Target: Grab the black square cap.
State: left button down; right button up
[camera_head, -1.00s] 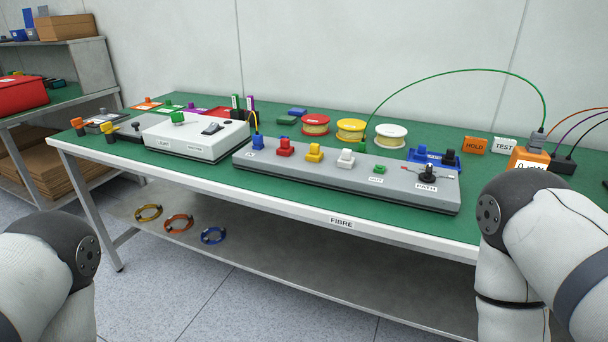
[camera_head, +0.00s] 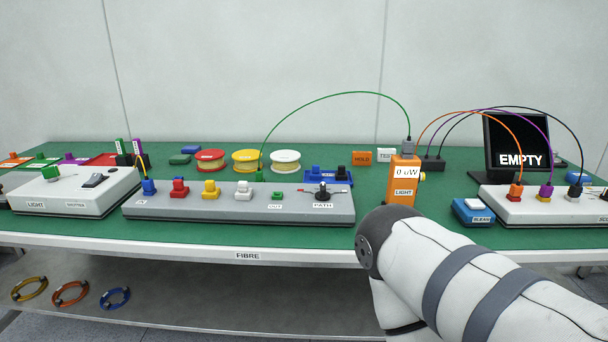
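A small black square cap (camera_head: 341,172) sits at the right end of a blue tray (camera_head: 316,184), behind the long grey panel. A blue cap (camera_head: 316,172) is to its left in the same tray. My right arm comes in from the lower right, but its gripper is out of the picture. No part of my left gripper shows.
An orange light meter (camera_head: 402,183) stands right of the tray. A green cable (camera_head: 335,97) arches above. Spools (camera_head: 285,160) stand to the left.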

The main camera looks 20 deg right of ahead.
aim_at(340, 175)
jog(key=j+z, duration=0.15)
jog(key=z, duration=0.3)
jog(key=j+z, duration=0.1)
jog(key=z, duration=0.4)
